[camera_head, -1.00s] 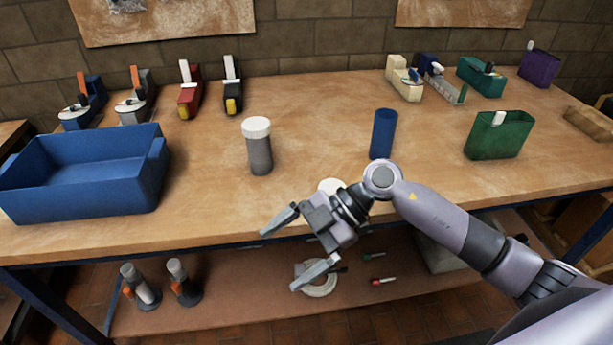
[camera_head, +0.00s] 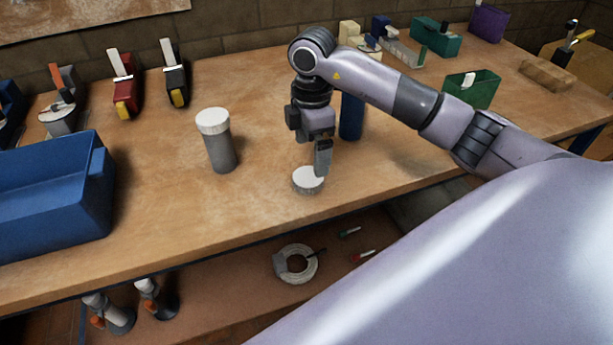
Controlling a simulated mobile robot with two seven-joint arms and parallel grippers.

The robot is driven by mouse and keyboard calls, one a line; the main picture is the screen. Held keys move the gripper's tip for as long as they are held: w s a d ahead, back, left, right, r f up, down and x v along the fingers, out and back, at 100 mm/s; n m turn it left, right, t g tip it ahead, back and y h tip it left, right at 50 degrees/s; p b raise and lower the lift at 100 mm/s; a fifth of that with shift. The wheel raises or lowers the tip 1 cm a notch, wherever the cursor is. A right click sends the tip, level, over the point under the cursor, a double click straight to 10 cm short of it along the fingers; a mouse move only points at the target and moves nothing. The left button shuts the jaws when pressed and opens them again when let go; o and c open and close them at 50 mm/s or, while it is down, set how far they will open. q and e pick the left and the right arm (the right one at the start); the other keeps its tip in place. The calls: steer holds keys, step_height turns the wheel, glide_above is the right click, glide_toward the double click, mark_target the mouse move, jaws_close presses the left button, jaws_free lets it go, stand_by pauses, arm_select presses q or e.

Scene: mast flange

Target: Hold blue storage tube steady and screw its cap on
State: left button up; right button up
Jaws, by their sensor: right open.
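The blue storage tube (camera_head: 351,118) stands upright on the bench, without a cap on it and partly hidden behind my right gripper and arm. A white round cap (camera_head: 307,181) lies on the bench near the front edge. My right gripper (camera_head: 322,165) points down right at the cap, with a finger at the cap's right back side. It is open; the other finger is mostly hidden, and I cannot tell whether the finger touches the cap. My left gripper is not in view.
A grey tube with a white cap (camera_head: 217,140) stands upright to the left. A blue bin (camera_head: 60,197) is at the far left. A green box (camera_head: 472,88) stands at the right. Several tools line the back. A tape roll (camera_head: 296,263) lies on the lower shelf.

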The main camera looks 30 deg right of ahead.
mark_target(308, 176)
steer(key=shift+f, duration=0.95)
steer(key=shift+a+f, duration=0.1)
steer(key=f, duration=0.5)
steer(key=shift+w+a+p, duration=0.15)
steer(key=shift+a+p, duration=0.05)
steer(key=shift+p, duration=0.1)
steer(key=c, duration=1.1)
